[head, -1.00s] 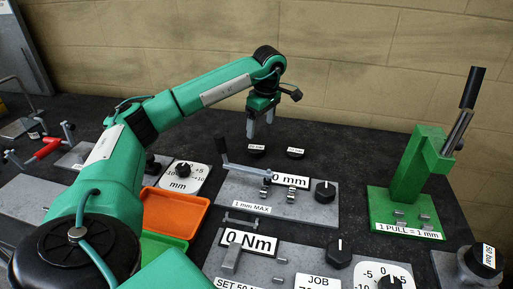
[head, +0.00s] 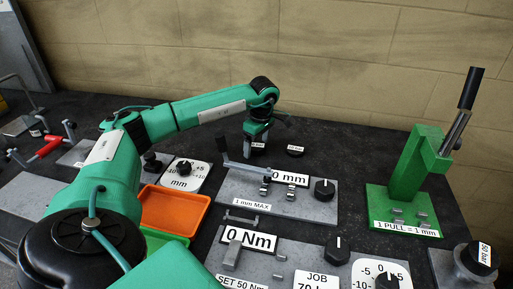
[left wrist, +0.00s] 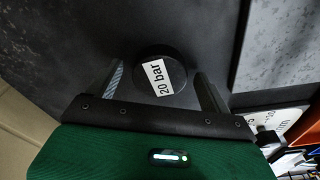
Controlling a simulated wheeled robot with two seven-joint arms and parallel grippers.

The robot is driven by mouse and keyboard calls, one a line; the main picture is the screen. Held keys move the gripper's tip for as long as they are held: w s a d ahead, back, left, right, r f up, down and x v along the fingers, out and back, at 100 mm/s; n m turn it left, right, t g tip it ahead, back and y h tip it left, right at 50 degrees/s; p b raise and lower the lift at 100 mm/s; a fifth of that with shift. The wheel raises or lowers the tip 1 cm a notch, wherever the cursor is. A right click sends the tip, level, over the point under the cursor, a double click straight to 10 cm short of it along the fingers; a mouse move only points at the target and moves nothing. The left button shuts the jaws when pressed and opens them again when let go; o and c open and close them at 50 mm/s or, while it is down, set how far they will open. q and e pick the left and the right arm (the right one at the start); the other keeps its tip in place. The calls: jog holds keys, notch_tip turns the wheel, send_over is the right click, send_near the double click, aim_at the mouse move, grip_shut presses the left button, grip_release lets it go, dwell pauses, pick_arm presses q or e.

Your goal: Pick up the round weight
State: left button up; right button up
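A black round weight (head: 258,147) lies on the dark bench near the wall, partly hidden by my left gripper (head: 256,138) in the head view. In the left wrist view the weight (left wrist: 152,62) carries a white label reading "20 bar". My left gripper (left wrist: 160,75) is open, pointing down, with one finger on each side of the weight and a visible gap on both sides. A second black round weight (head: 295,151) with a white label lies just to the right. My right gripper is not in view.
A grey panel with a lever and knob (head: 265,200) stands in front of the weights. An orange tray (head: 173,209) is at the left, and a green jack (head: 405,185) with a black-handled lever is at the right. Behind is a block wall.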

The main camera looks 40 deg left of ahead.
pick_arm(q)
jog(key=c, duration=1.4)
jog(key=shift+o, duration=0.2)
jog(key=shift+r, duration=0.1)
